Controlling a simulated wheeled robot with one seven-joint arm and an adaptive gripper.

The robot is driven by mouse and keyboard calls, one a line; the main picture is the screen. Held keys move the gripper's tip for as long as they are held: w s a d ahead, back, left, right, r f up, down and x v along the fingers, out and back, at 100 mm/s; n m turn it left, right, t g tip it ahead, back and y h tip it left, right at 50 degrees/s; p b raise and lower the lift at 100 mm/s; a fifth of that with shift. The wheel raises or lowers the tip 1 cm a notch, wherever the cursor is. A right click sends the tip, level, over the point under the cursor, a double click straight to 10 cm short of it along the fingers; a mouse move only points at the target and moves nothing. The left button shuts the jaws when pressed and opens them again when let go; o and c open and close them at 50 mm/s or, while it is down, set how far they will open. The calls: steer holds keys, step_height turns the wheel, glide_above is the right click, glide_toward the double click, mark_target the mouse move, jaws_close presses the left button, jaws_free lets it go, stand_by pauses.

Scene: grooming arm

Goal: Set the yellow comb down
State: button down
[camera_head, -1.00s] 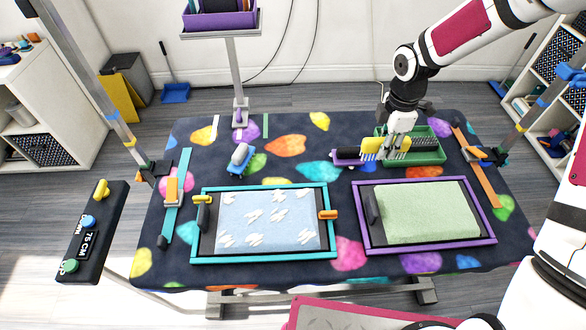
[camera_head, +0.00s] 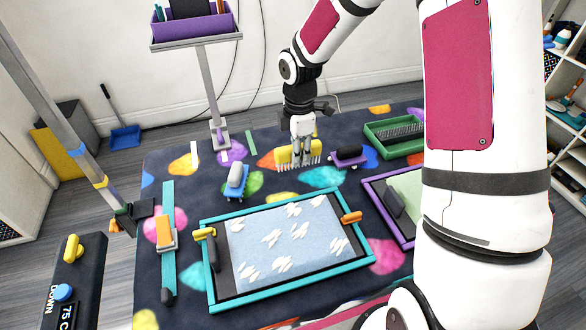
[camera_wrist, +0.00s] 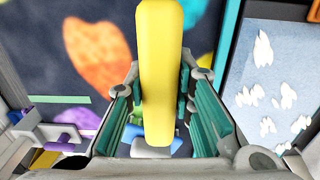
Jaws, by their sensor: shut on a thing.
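My gripper (camera_head: 301,148) is shut on the yellow comb (camera_head: 285,154), above the back middle of the dark, colour-spotted table (camera_head: 270,200). The comb's teeth point down in the head view. I cannot tell whether they touch the table. In the wrist view the comb (camera_wrist: 158,60) runs lengthwise between the teal-padded fingers (camera_wrist: 160,110) and hides part of the table behind it.
A purple brush (camera_head: 350,160) lies right of the comb and a blue brush (camera_head: 235,188) front-left. The green tray (camera_head: 372,146) stands at the back right. A teal-framed mat (camera_head: 212,283) lies in front, beside a purple-framed one (camera_head: 385,213). Bare tabletop lies around the comb.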

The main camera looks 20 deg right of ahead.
steer(key=shift+d+f, duration=0.1)
steer(key=shift+f, duration=2.3)
steer(key=shift+f+b, duration=0.2)
steer(key=shift+b, duration=0.15)
steer(key=c, duration=1.4)
jaws_free()
steer(key=shift+r, duration=0.1)
step_height(320, 180, up, 12)
steer(key=shift+s+r+p, duration=0.1)
steer(key=shift+r+p, duration=0.1)
steer(key=shift+p, duration=0.65)
